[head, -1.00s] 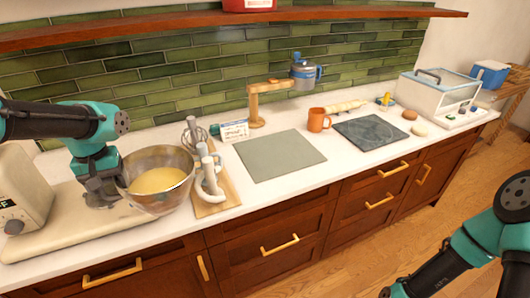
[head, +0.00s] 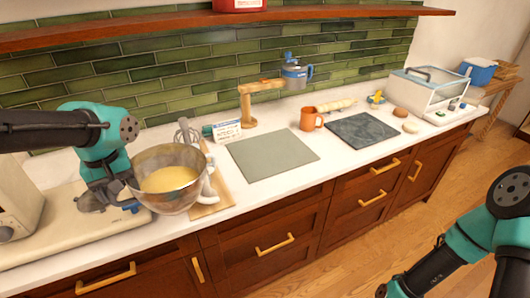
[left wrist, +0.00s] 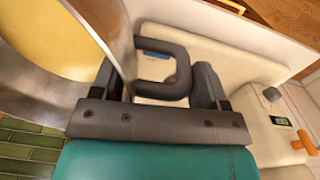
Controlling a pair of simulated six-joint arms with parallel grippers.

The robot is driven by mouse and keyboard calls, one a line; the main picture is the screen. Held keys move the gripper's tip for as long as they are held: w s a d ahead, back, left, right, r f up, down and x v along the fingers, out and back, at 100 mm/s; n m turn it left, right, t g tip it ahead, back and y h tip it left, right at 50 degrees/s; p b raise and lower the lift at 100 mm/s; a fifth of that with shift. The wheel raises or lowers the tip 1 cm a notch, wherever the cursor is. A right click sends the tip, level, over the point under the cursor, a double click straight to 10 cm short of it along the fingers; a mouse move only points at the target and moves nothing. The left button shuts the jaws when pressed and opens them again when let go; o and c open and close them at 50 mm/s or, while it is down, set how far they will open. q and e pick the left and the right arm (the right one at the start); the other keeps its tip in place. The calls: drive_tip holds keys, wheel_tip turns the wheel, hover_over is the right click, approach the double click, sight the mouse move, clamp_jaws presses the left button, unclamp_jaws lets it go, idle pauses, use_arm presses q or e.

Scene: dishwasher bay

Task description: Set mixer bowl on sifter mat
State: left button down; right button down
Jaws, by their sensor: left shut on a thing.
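The steel mixer bowl (head: 170,203), with yellow batter in it, is at the left in the head view. My left gripper (head: 128,188) is shut on it at its left side. In the left wrist view the bowl wall (left wrist: 85,45) fills the upper left, and its grey handle is by the fingers (left wrist: 165,95). The bowl appears raised off the cream mixer base and overlaps the wooden board. A flat grey-green mat (head: 272,155), apparently the sifter mat, lies bare to the right of the bowl. My right arm shows at lower right; its gripper is out of view.
Mixer attachments (head: 210,185) on the wooden board (head: 222,193) stand between bowl and mat, partly hidden. An orange mug (head: 310,119) and dark slate (head: 362,130) are right.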

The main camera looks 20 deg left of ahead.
sight(147, 200)
use_arm(q)
drive_tip(key=d+n, duration=0.1)
drive_tip(key=d, duration=0.2)
drive_tip(key=d+n, duration=0.1)
drive_tip(key=d, duration=0.2)
drive_tip(key=s+d+n, duration=0.1)
drive_tip(key=d, duration=0.2)
drive_tip(key=shift+s+d+r, duration=0.1)
drive_tip(key=shift+d+r, duration=0.25)
drive_tip(key=shift+d, duration=0.05)
drive_tip(key=w+d+f+n, duration=0.2)
drive_tip(key=w+d+f, duration=0.1)
drive_tip(key=w+d, duration=0.7)
drive_tip(key=w+d+f+n, duration=0.2)
drive_tip(key=w+d+n, duration=0.1)
drive_tip(key=w+d, duration=0.7)
drive_tip(key=shift+w+d+f+t, duration=0.4)
drive_tip(key=shift+d, duration=0.5)
drive_tip(key=w+a, duration=0.2)
drive_tip(key=w, duration=0.5)
drive_tip(key=w+a+f, duration=0.1)
drive_tip(key=w+a, duration=0.1)
drive_tip(key=w, duration=0.6)
drive_tip(key=shift+w+a+f, duration=0.15)
drive_tip(key=shift+a+f, duration=0.1)
drive_tip(key=shift+a, duration=0.15)
